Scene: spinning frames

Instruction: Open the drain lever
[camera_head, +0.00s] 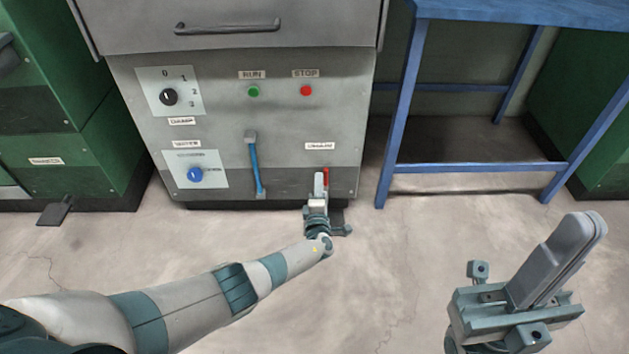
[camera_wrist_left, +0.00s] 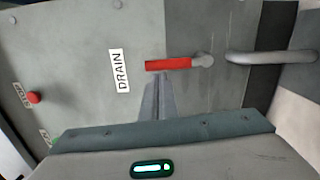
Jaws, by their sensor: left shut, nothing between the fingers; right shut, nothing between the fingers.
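The drain lever (camera_head: 326,176) has a red handle and sits low on the right of the grey machine front, below a small label. In the left wrist view the red lever (camera_wrist_left: 168,64) joins a grey pivot, beside the DRAIN label (camera_wrist_left: 119,70). My left gripper (camera_head: 319,180) is shut and empty, just left of the lever in the head view. In the wrist view its fingertips (camera_wrist_left: 157,80) lie close to the red handle; I cannot tell whether they touch. My right gripper (camera_head: 585,228) is shut and empty, at the lower right, far from the machine.
A blue hose-like handle (camera_head: 256,165), a blue knob (camera_head: 194,174), a black dial (camera_head: 168,97) and green and red buttons (camera_head: 306,90) are on the panel. A grey pipe (camera_wrist_left: 270,57) runs beside the lever. A blue table (camera_head: 480,168) stands right; floor between is clear.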

